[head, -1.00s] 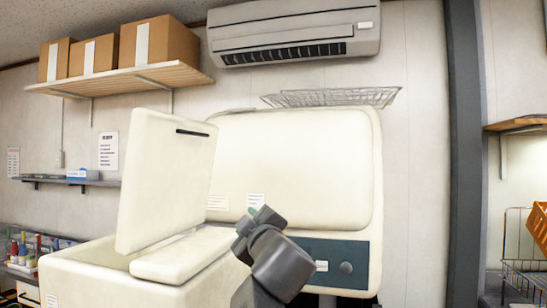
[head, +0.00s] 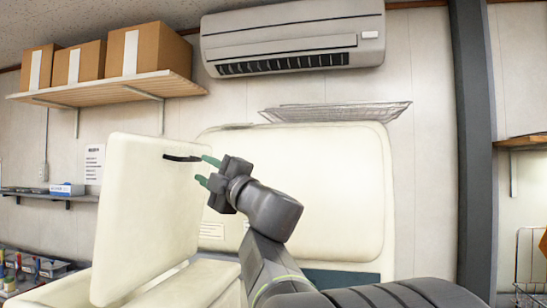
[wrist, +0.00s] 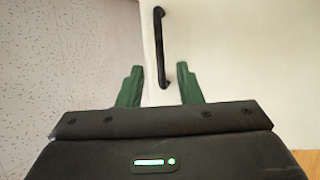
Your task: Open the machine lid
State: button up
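The cream machine (head: 350,200) has a lid (head: 145,215) that stands raised, nearly upright, at the left in the head view. A black bar handle (head: 181,158) is on the lid's face near its top edge. In the wrist view the handle (wrist: 159,48) runs up and down, its lower end between the fingertips. My gripper (head: 208,171) is open beside the handle, with green fingers pointing left toward the lid.
A wooden shelf (head: 110,88) with cardboard boxes hangs on the wall at upper left. A wire rack (head: 335,112) lies on top of the machine, below an air conditioner (head: 292,38). A dark post (head: 472,150) stands at the right.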

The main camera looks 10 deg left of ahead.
aim_at(190, 160)
jog(key=p+x, duration=0.1)
jog(key=x, duration=0.5)
jog(key=shift+a, duration=0.1)
jog(key=shift+c, duration=0.2)
grip_shut()
